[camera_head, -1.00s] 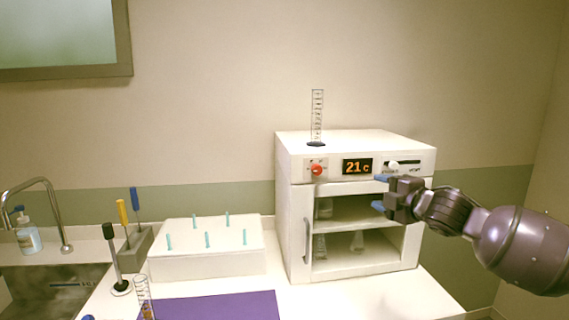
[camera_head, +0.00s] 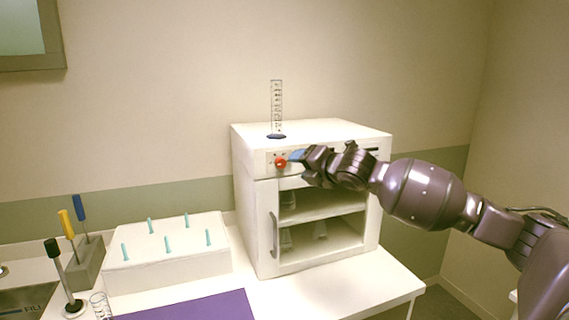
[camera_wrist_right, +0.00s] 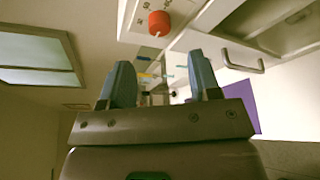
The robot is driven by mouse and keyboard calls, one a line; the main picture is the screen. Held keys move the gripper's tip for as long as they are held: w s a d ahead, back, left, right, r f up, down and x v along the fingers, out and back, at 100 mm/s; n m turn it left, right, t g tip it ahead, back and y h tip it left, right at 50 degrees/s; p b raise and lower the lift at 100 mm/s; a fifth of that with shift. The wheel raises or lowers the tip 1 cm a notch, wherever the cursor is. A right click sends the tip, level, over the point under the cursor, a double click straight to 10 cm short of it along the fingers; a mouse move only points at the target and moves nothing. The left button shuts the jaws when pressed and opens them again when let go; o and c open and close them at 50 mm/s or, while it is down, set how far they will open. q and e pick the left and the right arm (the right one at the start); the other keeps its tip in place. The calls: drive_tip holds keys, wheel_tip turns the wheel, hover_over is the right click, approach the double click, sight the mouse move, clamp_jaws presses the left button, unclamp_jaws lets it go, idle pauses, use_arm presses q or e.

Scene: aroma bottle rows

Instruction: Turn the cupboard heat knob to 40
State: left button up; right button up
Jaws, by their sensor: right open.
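The red heat knob (camera_head: 280,162) is on the front panel of the white cupboard (camera_head: 255,205), near the panel's left end. My right gripper (camera_head: 295,158) reaches in from the right, its blue fingers just right of the knob. In the right wrist view the gripper (camera_wrist_right: 161,62) is open and empty. There the red knob (camera_wrist_right: 159,22) lies beyond the fingertips, roughly in line with the gap, apart from them. My right arm hides the number display. My left gripper is not in view.
A graduated cylinder (camera_head: 276,108) stands on the cupboard top. The cupboard's open shelves hold glassware. To the left are a white rack (camera_head: 165,268) with teal pegs, a tool holder (camera_head: 86,262) and a purple mat (camera_head: 205,308). The counter's right front is clear.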

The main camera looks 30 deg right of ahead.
sight(282, 164)
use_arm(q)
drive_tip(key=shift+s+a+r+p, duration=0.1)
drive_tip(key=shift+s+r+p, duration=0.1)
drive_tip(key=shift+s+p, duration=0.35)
use_arm(e)
drive_tip(key=x, duration=0.7)
drive_tip(key=shift+w+f, duration=0.1)
drive_tip(key=shift+w, duration=0.15)
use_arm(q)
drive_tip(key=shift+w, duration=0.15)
use_arm(e)
drive_tip(key=shift+c, duration=0.3)
drive_tip(key=c, duration=0.9)
drive_tip(key=shift+o, duration=0.2)
